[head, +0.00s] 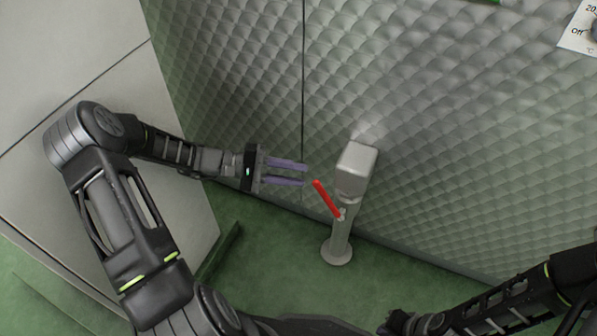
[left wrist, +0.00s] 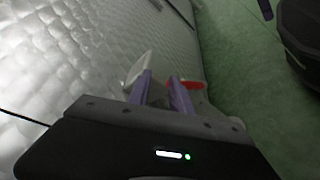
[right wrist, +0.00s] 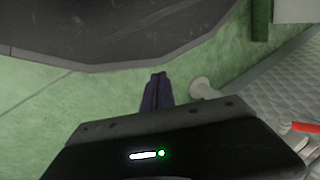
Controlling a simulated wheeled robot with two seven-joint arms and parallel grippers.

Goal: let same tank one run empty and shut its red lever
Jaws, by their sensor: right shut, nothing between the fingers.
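The red lever (head: 326,198) slants from its upper-left tip down to a grey outlet pipe (head: 343,235) in front of the quilted silver tank wall (head: 450,130). My left gripper (head: 305,175) is open with its two purple fingers apart, just left of the lever's tip. In the left wrist view the red lever (left wrist: 192,85) shows partly behind the right finger; I cannot tell if they touch. My right gripper (right wrist: 157,77) is shut and empty, low over the floor. The lever (right wrist: 306,127) also shows at the right edge of the right wrist view. No liquid is visible.
A grey box-shaped fitting (head: 357,160) sits on top of the outlet. Pale wall panels (head: 70,40) stand at the left. The green floor (head: 265,270) is clear around the pipe's foot.

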